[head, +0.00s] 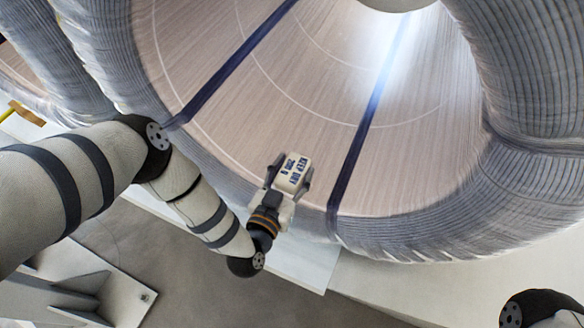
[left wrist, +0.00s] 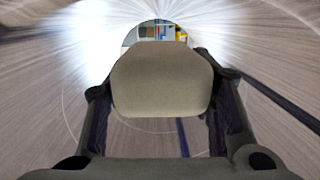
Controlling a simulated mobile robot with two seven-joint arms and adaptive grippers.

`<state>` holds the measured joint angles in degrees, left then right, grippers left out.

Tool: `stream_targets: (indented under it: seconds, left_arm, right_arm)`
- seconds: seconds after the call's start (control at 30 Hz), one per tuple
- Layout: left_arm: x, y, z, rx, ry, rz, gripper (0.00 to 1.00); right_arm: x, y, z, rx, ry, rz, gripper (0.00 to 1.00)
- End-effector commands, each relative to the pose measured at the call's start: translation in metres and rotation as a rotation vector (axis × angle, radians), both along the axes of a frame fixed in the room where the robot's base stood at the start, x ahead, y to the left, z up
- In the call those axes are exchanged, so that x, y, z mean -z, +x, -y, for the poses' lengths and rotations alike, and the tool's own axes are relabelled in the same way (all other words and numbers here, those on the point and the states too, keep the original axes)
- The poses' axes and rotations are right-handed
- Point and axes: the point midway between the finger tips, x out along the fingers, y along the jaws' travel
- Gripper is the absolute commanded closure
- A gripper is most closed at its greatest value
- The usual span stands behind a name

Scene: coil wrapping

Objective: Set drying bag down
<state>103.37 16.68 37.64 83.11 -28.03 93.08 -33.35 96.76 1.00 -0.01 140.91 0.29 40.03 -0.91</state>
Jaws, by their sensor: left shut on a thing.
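The drying bag (head: 293,173) is a small cream-white pouch with blue "KEEP DRY" print. My left gripper (head: 288,180) is shut on it, one finger on each side. In the left wrist view the bag's plain beige side (left wrist: 162,82) fills the gap between the fingers (left wrist: 160,90). The bag is in front of the lower part of a large coil's brown, ringed inner surface (head: 290,90). I cannot tell whether the bag touches the coil. Only a piece of my right arm shows at the lower right; its gripper is out of view.
Pleated translucent wrap (head: 440,225) covers the coil's rim. Dark blue straps (head: 345,180) cross the coil on both sides of the bag. A yellow tool (head: 27,113) lies at the far left. Shelves (left wrist: 165,30) show through the coil's bore. Grey floor (head: 200,280) is open below.

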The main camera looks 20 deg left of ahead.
Motion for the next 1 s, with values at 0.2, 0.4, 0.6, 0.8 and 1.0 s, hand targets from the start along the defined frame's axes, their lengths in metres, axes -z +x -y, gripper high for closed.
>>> stream_targets:
  seconds: [0.2,0.4,0.6,0.8,1.0]
  left_arm:
    - [0.036,-0.009,0.003,-0.002,0.001,-0.003,0.85]
    - [0.033,-0.008,0.003,-0.002,0.001,-0.001,0.85]
    - [0.036,-0.009,0.003,-0.002,0.000,-0.002,0.30]
    - [0.036,-0.009,0.003,-0.002,0.000,-0.002,0.30]
    - [0.029,-0.018,0.004,-0.001,0.001,-0.003,0.30]
  right_arm:
    - [0.024,0.000,-0.003,-0.003,0.007,-0.020,0.60]
    - [0.022,-0.001,-0.003,-0.002,0.006,-0.020,0.60]
    - [0.023,0.000,-0.003,-0.003,0.007,-0.019,0.60]
    - [0.023,0.000,-0.003,-0.003,0.007,-0.019,0.60]
    - [0.017,0.000,-0.002,-0.002,0.006,-0.013,0.60]
